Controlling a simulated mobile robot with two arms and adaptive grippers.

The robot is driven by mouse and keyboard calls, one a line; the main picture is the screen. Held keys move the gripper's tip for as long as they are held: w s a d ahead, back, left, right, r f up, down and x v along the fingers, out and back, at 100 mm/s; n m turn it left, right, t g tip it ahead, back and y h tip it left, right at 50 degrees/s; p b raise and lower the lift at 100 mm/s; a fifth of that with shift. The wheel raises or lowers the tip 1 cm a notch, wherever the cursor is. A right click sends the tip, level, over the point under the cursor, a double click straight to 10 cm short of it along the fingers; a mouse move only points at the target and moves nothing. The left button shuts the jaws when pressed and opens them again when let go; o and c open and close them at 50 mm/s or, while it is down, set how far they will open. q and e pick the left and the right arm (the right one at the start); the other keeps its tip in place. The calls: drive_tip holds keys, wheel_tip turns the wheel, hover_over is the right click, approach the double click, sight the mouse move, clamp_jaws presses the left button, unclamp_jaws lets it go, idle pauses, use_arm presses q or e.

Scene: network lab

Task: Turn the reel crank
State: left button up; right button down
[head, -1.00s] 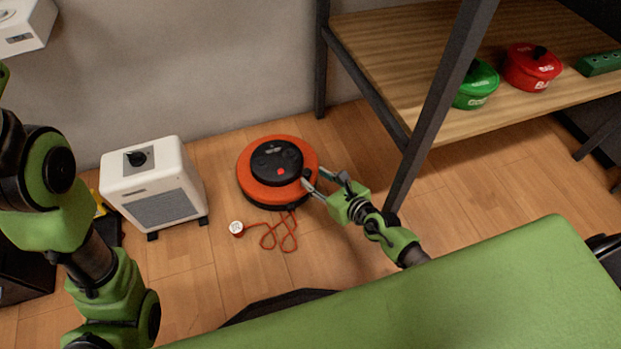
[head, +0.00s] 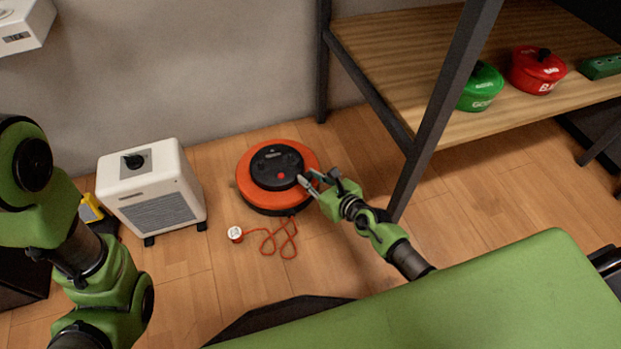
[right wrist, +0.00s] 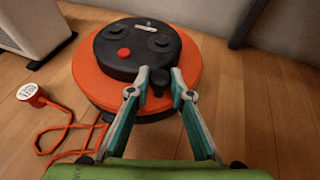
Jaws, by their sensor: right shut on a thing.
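The reel is a round orange drum (head: 250,196) lying flat on the wood floor, with a black hub and a red dot on top. It also shows in the right wrist view (right wrist: 92,83). The crank's black knob (right wrist: 160,79) stands near the hub's edge, on the side toward me. My right gripper (head: 309,180) reaches in from the right over the reel's edge. In the right wrist view its two fingers (right wrist: 161,80) are shut on the knob, one on each side. My left arm shows at the left, but its gripper is out of view.
An orange cord with a white-faced plug (head: 235,234) lies on the floor in front of the reel. A white heater-like box (head: 152,187) stands to the left. A shelf (head: 420,60) with a green pot (head: 482,87) and a red pot (head: 537,71) is at the right.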

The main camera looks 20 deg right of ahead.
drive_tip(key=shift+w+d, duration=1.25)
drive_tip(key=c, duration=1.8)
unclamp_jaws()
drive_tip(key=shift+c, duration=0.2)
drive_tip(key=shift+s+a, duration=0.1)
